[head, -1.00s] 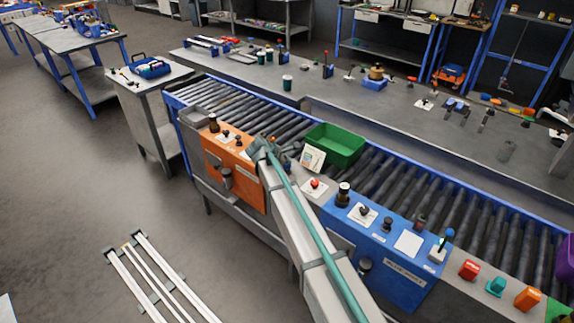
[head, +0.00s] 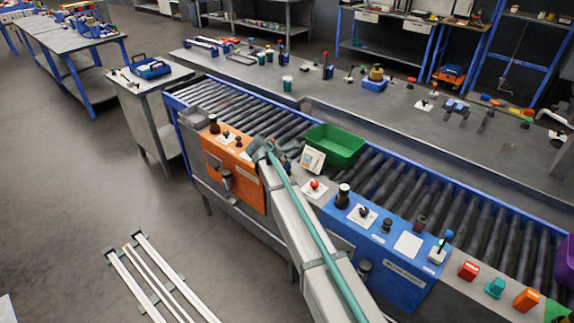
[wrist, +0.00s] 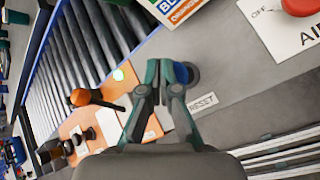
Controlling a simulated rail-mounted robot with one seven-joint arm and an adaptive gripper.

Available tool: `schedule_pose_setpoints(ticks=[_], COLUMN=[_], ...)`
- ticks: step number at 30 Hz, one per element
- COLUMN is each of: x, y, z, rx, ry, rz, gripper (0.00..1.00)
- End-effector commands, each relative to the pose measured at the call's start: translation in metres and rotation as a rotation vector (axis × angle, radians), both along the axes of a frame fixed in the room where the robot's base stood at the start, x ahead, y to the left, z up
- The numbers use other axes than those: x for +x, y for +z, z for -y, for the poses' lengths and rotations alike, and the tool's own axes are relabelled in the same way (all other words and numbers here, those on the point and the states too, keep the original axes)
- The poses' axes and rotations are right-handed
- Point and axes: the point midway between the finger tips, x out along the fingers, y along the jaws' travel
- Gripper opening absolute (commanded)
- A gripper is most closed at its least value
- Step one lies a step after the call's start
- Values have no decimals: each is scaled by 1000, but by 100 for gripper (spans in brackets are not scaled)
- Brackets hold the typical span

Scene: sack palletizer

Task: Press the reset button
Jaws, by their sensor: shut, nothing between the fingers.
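The reset button shows in the wrist view as a round dark blue cap (wrist: 186,73), partly hidden by my fingers. A white label reading RESET (wrist: 203,102) is beside it on the grey panel. My gripper (wrist: 157,75) is shut and empty. In the picture its fingertips overlap the left edge of the blue cap; I cannot tell if they touch it. In the head view my arm reaches to the conveyor's front ledge, and its end hides the button.
An orange panel (head: 224,163) with knobs is left of my gripper in the head view. A green bin (head: 336,146) and a small sign (head: 312,159) stand just beyond. A red button (head: 314,184) and a blue panel (head: 395,273) are to the right.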

Motion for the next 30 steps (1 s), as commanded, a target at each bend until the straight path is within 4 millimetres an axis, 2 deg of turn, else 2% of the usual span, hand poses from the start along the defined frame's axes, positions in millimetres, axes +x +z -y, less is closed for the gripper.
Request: schedule_pose_setpoints(ticks=[4, 17, 30], x=[0, 0, 0], y=[8, 10, 46], z=[0, 0, 0], rx=[0, -1, 0], ry=[0, 0, 1], rz=[0, 1, 1], gripper=[0, 0, 0])
